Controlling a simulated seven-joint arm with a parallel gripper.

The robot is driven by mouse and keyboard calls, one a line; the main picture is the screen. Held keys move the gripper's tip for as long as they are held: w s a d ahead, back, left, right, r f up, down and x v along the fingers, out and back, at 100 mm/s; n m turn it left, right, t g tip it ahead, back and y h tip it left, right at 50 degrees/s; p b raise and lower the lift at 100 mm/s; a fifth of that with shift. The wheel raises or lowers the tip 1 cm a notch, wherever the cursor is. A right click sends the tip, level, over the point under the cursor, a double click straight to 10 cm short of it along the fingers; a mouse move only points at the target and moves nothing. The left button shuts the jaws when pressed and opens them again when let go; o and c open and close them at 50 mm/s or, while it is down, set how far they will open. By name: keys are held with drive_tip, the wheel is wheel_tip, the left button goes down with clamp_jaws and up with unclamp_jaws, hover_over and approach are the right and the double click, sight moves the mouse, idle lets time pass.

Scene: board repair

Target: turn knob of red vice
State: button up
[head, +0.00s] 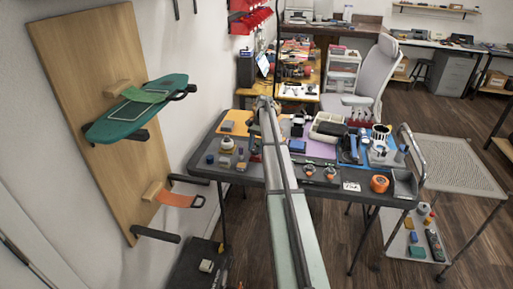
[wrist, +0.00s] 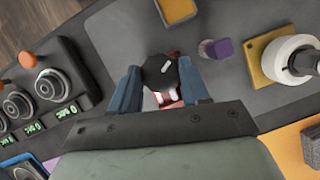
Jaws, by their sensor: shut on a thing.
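In the wrist view, my gripper (wrist: 160,73) has its two blue fingers on either side of a black knob (wrist: 158,76) with a white mark on it. The fingers are shut on the knob. A little of the red vice (wrist: 173,104) shows around and below the knob, with white or silvery parts beside it. Most of the vice is hidden by the knob and my gripper. In the head view, my arm reaches over the dark table (head: 300,180), and I cannot make out the gripper or the vice there.
In the wrist view, a device with dials and an orange knob (wrist: 27,60) lies left. A purple piece (wrist: 224,48) and a yellow plate (wrist: 262,62) carrying a white round part lie right. An orange-yellow block (wrist: 178,10) lies beyond the knob.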

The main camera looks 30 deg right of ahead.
drive_tip(key=n+g+h, duration=0.1)
drive_tip(key=n, duration=0.2)
drive_tip(key=n+h, duration=0.1)
drive_tip(key=n, duration=0.2)
drive_tip(key=shift+w+a+n+g, duration=0.15)
drive_tip(key=shift+n+g, duration=0.15)
drive_tip(key=shift+g, duration=0.1)
drive_tip(key=n+h, duration=0.1)
drive_tip(key=n, duration=0.2)
drive_tip(key=n+h, duration=0.1)
drive_tip(key=n, duration=0.2)
drive_tip(key=shift+a+g, duration=0.2)
drive_tip(key=shift+g, duration=0.1)
drive_tip(key=n+h, duration=0.1)
drive_tip(key=n, duration=0.2)
drive_tip(key=n+h, duration=0.1)
drive_tip(key=n, duration=0.2)
drive_tip(key=shift+a+n+t+h, duration=0.15)
drive_tip(key=shift+n+t+h, duration=0.15)
drive_tip(key=shift+t+h, duration=0.1)
drive_tip(key=n+t, duration=0.1)
drive_tip(key=n, duration=0.1)
drive_tip(key=n+h, duration=0.1)
drive_tip(key=n, duration=0.2)
drive_tip(key=shift+t, duration=0.4)
drive_tip(key=shift+n, duration=0.4)
drive_tip(key=o, duration=1.1)
drive_tip(key=shift+c, duration=0.2)
drive_tip(key=shift+a+r, duration=0.1)
drive_tip(key=shift+r, duration=0.05)
